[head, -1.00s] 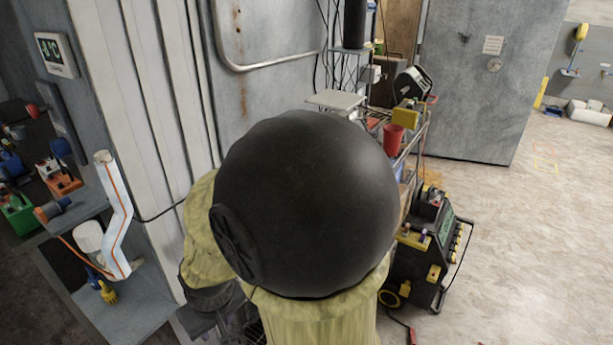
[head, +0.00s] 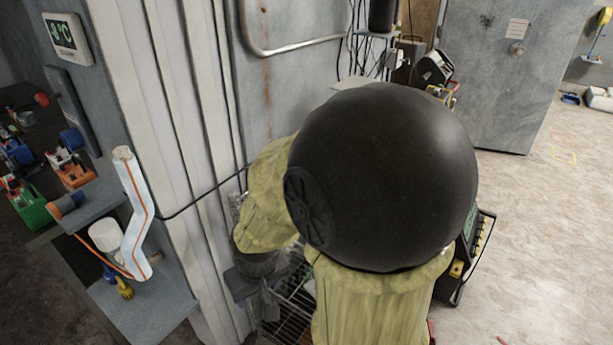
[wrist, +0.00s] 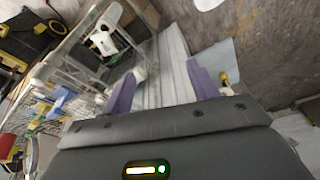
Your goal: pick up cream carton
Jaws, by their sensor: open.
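I cannot make out a cream carton for certain in either view. In the wrist view my gripper (wrist: 160,70) is open, its two purple fingers spread apart with no object visibly held between them. Beyond the fingers are pale, ribbed wall panels (wrist: 172,75). In the head view the dark end of my arm (head: 262,305) hangs low beside the wall, above a wire rack (head: 292,315). My large black joint and yellow sleeve hide much of that rack and whatever stands behind them.
A wall ledge at left holds a white roll with an orange stripe (head: 137,215) and a yellow bottle (head: 124,288). A temperature display (head: 66,38) hangs above. A black machine (head: 468,260) stands right of my arm. Open floor (head: 550,250) lies at right.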

